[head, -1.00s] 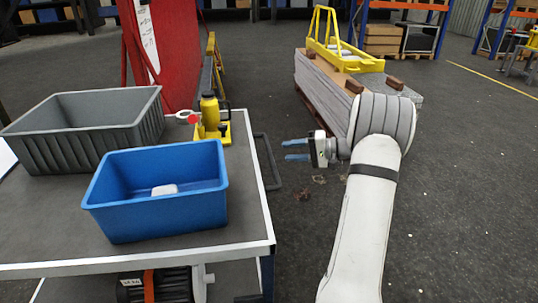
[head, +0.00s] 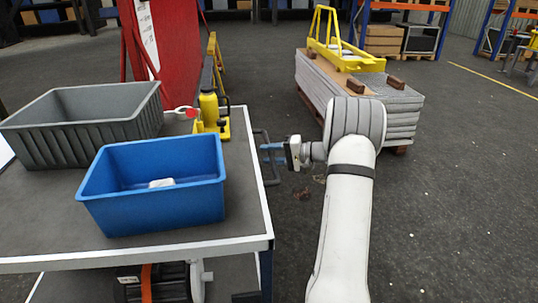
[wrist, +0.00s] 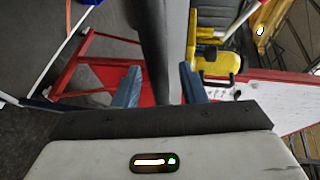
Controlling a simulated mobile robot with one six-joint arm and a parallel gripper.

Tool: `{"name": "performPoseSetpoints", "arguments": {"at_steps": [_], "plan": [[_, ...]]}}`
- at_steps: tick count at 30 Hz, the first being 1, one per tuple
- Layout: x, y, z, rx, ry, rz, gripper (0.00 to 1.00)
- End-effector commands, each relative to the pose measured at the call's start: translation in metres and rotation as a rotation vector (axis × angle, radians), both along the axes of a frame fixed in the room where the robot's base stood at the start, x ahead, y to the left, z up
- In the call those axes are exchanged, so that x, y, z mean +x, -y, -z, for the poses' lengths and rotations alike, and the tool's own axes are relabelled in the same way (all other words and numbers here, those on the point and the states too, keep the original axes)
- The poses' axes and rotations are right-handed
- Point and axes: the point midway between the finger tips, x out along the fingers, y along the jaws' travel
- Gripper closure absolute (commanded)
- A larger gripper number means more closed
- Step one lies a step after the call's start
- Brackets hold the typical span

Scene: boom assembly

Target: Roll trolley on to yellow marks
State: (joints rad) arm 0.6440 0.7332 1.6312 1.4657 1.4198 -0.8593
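The trolley (head: 225,238) stands at left in the head view, with a grey top and white edges. Its dark loop handle (head: 271,178) sticks out from its right side. My gripper (head: 263,152) is at the far part of this handle, its blue fingers pointing left. In the wrist view my gripper (wrist: 160,75) has its two blue fingers apart, with a dark grey bar (wrist: 165,50), seemingly the handle, between them. A gap shows at the left finger; contact at the right one is unclear. No yellow floor marks for the trolley can be made out.
A pallet stack (head: 375,110) stands at back right. Floor at right is open, with a yellow line (head: 490,78) far off.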

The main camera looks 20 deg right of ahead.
Motion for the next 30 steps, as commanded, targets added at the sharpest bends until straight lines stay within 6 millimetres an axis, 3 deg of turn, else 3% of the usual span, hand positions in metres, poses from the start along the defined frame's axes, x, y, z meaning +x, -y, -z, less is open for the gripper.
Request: {"name": "performPoseSetpoints", "arguments": {"at_steps": [4,18,26,27,30], "plan": [[0.000,0.000,0.000,0.000,0.000,0.000,0.63],[0.000,0.001,0.000,0.001,-0.001,0.001,1.00],[-0.001,0.001,0.000,0.000,-0.001,0.001,1.00],[-0.002,-0.011,-0.001,0.001,-0.003,0.002,1.00],[-0.001,-0.003,0.001,0.000,-0.001,0.000,1.00]]}}
